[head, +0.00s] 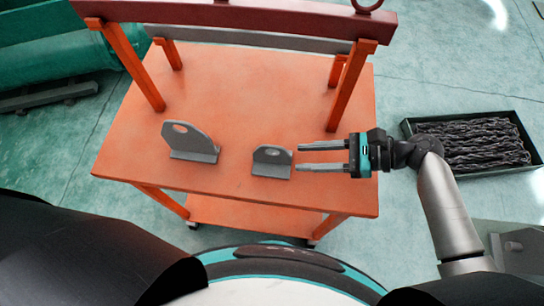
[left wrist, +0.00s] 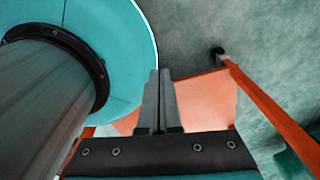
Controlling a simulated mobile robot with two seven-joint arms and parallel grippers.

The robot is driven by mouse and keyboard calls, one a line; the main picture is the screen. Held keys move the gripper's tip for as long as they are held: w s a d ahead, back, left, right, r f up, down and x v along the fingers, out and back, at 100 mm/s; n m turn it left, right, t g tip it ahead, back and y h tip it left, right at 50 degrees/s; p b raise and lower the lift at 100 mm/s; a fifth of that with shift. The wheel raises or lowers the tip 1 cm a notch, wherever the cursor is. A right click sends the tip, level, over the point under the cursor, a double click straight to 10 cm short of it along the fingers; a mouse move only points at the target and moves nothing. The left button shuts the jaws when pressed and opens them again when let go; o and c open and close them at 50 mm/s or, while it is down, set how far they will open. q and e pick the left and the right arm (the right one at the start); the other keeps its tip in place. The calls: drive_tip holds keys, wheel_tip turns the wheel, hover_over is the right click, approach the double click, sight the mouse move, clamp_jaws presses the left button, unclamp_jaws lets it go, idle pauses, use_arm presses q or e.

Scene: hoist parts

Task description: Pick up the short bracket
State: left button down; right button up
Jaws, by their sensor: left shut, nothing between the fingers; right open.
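The short bracket (head: 271,162) is a small grey piece with a hole near its top. It stands upright on its base on the orange table, near the front edge. My right gripper (head: 299,158) comes in from the right, open, with its two fingers pointing left at the bracket's right side. Its fingertips look close to the bracket; I cannot tell whether they touch. My left gripper (left wrist: 158,72) shows in the left wrist view, shut and empty, with an orange surface behind it. The left gripper does not show in the head view.
A taller grey bracket (head: 190,142) stands to the left on the orange table (head: 235,85). Red and grey beams (head: 240,13) span the back on orange posts (head: 347,88). A black tray (head: 409,130) of chains lies on the floor at right. The table's middle is clear.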

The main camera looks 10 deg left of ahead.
sight(283, 163)
drive_tip(key=shift+a+f, duration=0.25)
drive_tip(key=shift+a, duration=0.3)
drive_tip(key=b+x, duration=0.1)
drive_tip(key=x, duration=0.2)
drive_tip(key=shift+s+a+f, duration=0.1)
drive_tip(key=shift+s+a, duration=0.05)
drive_tip(key=shift+a, duration=0.15)
drive_tip(key=shift+a+f, duration=0.15)
drive_tip(key=shift+a, duration=0.3)
use_arm(q)
drive_tip(key=shift+w+d+f, duration=0.1)
drive_tip(key=shift+w+f, duration=0.55)
drive_tip(key=shift+w, duration=0.25)
drive_tip(key=shift+s, duration=0.25)
use_arm(e)
clamp_jaws()
